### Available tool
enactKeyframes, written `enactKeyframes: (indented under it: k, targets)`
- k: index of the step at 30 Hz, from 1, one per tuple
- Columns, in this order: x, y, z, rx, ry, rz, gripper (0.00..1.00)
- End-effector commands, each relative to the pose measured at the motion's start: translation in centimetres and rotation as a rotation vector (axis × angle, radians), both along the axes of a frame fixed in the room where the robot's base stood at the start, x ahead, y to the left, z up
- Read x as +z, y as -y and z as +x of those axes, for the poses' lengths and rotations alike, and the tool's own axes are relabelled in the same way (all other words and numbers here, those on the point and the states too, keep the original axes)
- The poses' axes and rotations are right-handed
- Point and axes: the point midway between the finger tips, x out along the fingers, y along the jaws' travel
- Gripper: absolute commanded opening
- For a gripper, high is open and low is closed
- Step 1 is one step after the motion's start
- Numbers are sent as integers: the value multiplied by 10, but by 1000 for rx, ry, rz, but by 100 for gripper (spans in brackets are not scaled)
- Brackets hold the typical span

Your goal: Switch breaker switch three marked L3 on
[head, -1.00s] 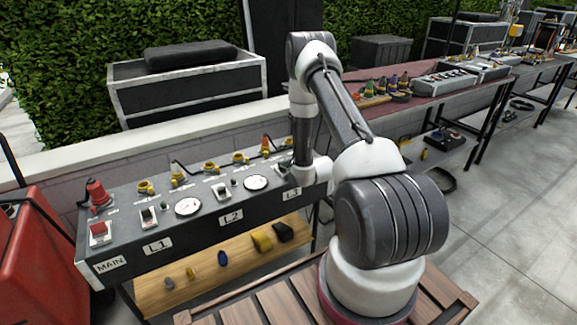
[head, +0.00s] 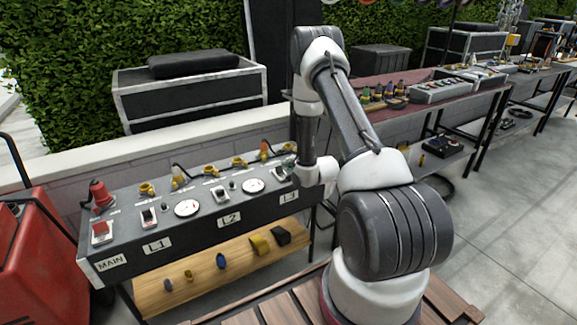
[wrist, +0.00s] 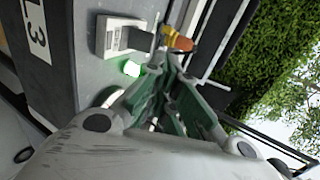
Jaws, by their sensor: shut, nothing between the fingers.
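The dark control box carries the L3 label (head: 289,197) at its right end; the label also shows in the wrist view (wrist: 36,40). The L3 switch (head: 280,173) sits above the label, partly hidden by my gripper (head: 289,163). In the wrist view the switch (wrist: 122,38) is a light grey housing with a darker rocker. A small lamp beside it glows green (wrist: 131,68). My gripper (wrist: 160,62) is shut and empty. Its green fingertips are close to the lamp and the switch housing; I cannot tell whether they touch.
An orange-yellow connector (wrist: 178,41) stands just beyond the fingertips. The L1 label (head: 157,246), L2 label (head: 230,218) and MAIN label (head: 110,262) mark the other sections. A wooden shelf (head: 205,293) lies below. A red machine (head: 35,240) stands at left. Open paving lies at right.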

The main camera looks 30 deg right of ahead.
Motion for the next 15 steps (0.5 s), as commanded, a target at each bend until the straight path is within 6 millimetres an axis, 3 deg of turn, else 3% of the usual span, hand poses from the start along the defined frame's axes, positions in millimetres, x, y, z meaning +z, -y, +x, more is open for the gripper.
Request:
enactKeyframes:
  k: [15]
  targets:
    - [35,3,-64,-2,-1,0,0]
